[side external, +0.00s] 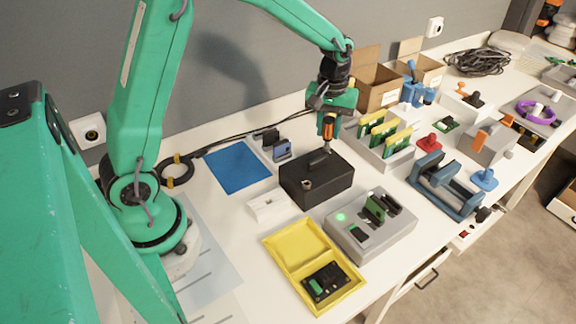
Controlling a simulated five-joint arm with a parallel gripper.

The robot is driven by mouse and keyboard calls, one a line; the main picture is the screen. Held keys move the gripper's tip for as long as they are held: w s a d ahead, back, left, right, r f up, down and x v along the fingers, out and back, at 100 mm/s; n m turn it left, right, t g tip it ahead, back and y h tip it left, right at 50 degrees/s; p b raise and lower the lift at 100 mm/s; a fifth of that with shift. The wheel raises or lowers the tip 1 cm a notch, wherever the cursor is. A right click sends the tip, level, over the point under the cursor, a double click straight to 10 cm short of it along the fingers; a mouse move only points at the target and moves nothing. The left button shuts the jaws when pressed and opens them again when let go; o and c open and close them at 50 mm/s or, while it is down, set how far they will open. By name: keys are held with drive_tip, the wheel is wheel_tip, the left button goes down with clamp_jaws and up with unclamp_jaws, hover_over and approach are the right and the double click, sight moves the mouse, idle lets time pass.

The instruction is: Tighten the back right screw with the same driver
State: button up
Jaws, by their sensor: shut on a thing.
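My gripper (329,114) is shut on a screwdriver with an orange handle (328,130). The driver hangs upright, its lower end over the top of a black box (300,194) near the box's back edge. I cannot tell whether its tip sits in a screw. A dark slot or bar shows on the lid beside the tip. A small light round spot, perhaps a screw, shows on the lid near the front left. The other screws are too small to make out.
A grey fixture with a green light (341,217) and a yellow open case (277,246) stand in front. A white block (268,206) and blue mat (238,167) lie left. A rack of green-yellow boards (384,149) stands close on the right. Cardboard cartons (377,88) stand behind.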

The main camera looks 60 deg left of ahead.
sight(329, 119)
drive_tip(key=shift+n, duration=0.7)
drive_tip(key=shift+r, duration=0.1)
drive_tip(key=shift+r, duration=2.2)
